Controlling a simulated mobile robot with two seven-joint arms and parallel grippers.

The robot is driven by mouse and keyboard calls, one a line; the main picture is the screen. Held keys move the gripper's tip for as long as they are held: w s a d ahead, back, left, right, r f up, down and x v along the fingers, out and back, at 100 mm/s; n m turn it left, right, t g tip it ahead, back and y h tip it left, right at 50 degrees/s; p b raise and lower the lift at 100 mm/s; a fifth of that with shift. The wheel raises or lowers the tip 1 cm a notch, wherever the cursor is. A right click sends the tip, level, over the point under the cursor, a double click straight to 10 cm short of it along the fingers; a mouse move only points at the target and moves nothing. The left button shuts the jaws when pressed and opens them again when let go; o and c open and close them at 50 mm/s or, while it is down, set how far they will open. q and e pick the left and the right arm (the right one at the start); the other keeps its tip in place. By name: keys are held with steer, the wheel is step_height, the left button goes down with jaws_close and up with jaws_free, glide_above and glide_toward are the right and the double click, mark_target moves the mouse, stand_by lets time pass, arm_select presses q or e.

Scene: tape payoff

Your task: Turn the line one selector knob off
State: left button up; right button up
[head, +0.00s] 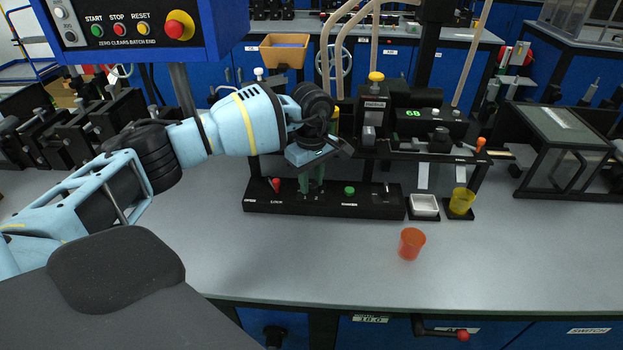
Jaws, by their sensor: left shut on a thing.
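My left arm reaches in from the left over the bench. Its gripper (320,157) is at the left part of the black tape machine (408,112), above the black base plate (330,202). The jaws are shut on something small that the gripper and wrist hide. I cannot make out a knob marked line one. My right gripper is not in view.
A control panel (140,30) with several buttons hangs at the upper left. An orange cup (411,243) stands on the grey bench (500,260). A white tray (424,206) and a yellow cup (460,201) are beside the base plate. The front bench is mostly clear.

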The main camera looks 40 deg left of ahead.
mark_target(312, 184)
arm_select(q)
steer(key=o, duration=1)
steer(key=shift+c, duration=0.2)
steer(key=shift+r, duration=4)
